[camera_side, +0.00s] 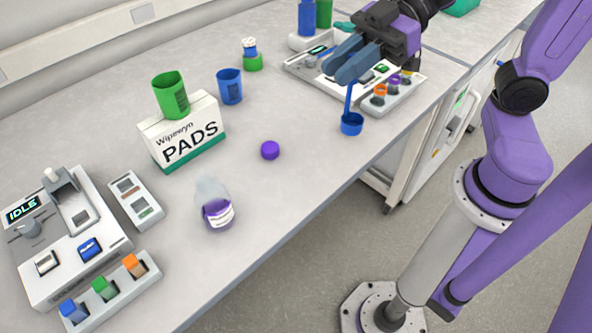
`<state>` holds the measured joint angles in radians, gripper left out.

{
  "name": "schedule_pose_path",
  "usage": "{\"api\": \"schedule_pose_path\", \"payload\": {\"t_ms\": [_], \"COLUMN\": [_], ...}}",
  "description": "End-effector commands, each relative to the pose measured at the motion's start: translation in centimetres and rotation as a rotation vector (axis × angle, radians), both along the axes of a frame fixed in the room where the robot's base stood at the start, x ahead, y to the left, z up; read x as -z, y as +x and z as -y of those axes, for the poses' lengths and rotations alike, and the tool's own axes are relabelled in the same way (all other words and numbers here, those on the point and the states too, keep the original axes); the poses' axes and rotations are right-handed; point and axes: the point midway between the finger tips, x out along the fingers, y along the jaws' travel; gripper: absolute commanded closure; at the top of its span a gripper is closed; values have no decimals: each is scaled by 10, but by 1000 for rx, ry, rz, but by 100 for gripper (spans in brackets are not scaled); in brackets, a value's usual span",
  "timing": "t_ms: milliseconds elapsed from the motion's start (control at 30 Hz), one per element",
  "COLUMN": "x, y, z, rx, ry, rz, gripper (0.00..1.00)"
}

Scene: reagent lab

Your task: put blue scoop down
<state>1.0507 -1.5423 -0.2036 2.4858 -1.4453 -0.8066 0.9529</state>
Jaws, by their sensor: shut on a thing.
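The blue scoop (351,125) hangs from my gripper (347,78), bowl down and handle up. My gripper has blue-grey fingers and is shut on the top of the handle. The bowl is near the bench's right edge. I cannot tell whether the bowl touches the bench top or is a little above it.
A rack with orange and purple caps (392,95) and a white device (300,65) stand close behind the scoop. A purple cap (270,150), a blue cup (229,87) and a pads box (183,135) with a green cup (171,95) are left. Bench between is clear.

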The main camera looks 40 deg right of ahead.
Motion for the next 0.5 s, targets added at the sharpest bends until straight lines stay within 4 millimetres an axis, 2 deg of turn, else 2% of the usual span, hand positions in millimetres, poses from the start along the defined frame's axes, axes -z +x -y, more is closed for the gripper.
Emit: {"api": "schedule_pose_path", "payload": {"t_ms": [33,100,233,367,500], "x": [4,7,11,15,23], "y": [-16,-32,-51,-52,-37], "z": [1,3,5,1,-9], "rx": [-52,-109,-174,-197,-198], "ry": [0,0,0,1,-1], "rz": [-1,0,2,0,-1], "gripper": [100,100,100,100,100]}}
